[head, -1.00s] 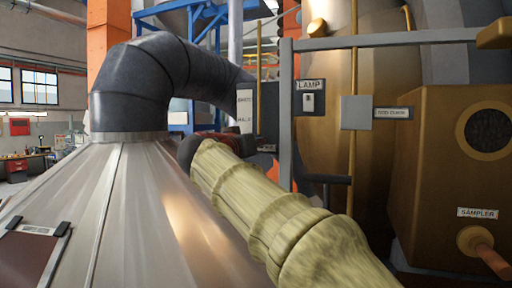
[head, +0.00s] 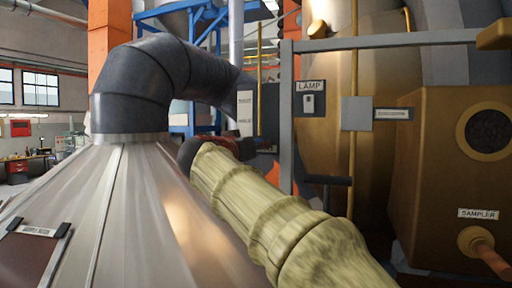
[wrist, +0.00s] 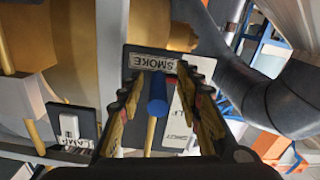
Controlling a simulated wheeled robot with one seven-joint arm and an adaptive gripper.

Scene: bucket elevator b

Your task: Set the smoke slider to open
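The smoke slider's panel is a dark plate with a SMOKE label (wrist: 155,63), seen upside down in the wrist view. A blue knob (wrist: 157,107) stands out in front of it, next to a white scale strip (wrist: 182,112) whose words are hard to read. My gripper (wrist: 160,82) is open, with one finger on each side of the blue knob and a visible gap to each. In the head view the panel (head: 244,112) shows beyond my sleeved arm; the arm hides the knob and most of the gripper (head: 258,147).
A grey post and rail frame (head: 286,110) stands right of the panel, carrying the LAMP switch plate (head: 310,98). A thick dark duct (head: 135,85) curves behind on the left above a metal cone (head: 120,210). A brown SAMPLER box (head: 440,175) is at right.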

